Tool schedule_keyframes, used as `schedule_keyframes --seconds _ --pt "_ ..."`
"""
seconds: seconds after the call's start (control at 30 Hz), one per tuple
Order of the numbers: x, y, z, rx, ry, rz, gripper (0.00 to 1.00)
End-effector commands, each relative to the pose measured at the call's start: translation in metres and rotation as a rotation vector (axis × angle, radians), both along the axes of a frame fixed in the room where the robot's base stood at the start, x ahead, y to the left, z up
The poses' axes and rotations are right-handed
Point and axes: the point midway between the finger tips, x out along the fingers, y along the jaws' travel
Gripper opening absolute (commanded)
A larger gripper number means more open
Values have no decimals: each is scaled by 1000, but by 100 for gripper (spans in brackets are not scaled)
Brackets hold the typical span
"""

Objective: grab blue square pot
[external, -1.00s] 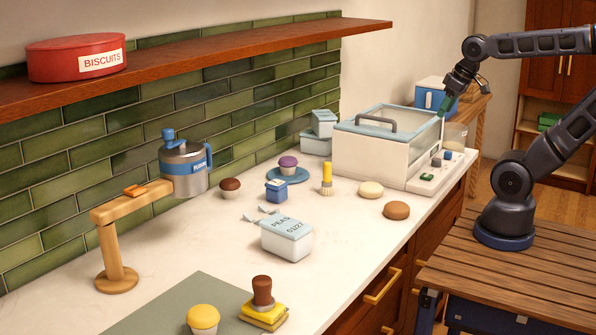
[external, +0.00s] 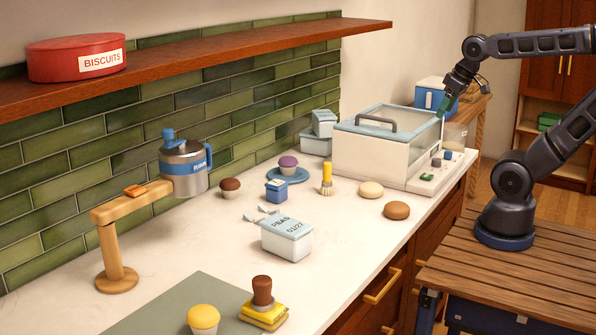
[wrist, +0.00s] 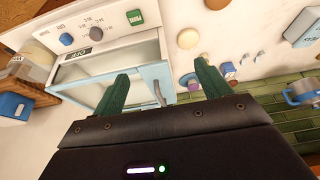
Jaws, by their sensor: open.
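A small square blue pot (external: 276,191) with a pale label stands on the counter in the external view, between the cupcakes and the white lidded tub. My gripper (external: 446,107) is at the far right end of the counter, above the right edge of the glass-lidded box, well away from the pot. In the wrist view my gripper (wrist: 160,70) has its two green fingers apart with nothing held between them.
The glass-lidded white box (external: 368,158) stands beneath my gripper. A larger blue box (external: 432,94) is behind it, on a wooden stand. The white tub (external: 286,241), brush (external: 327,180) and buns (external: 396,210) stand around the pot.

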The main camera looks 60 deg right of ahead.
Motion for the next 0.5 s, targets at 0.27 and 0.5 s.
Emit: schedule_keyframes --seconds 0.27,0.5 --pt "13 3 6 -13 12 38 76" --pt "66 18 21 -69 59 203 76"
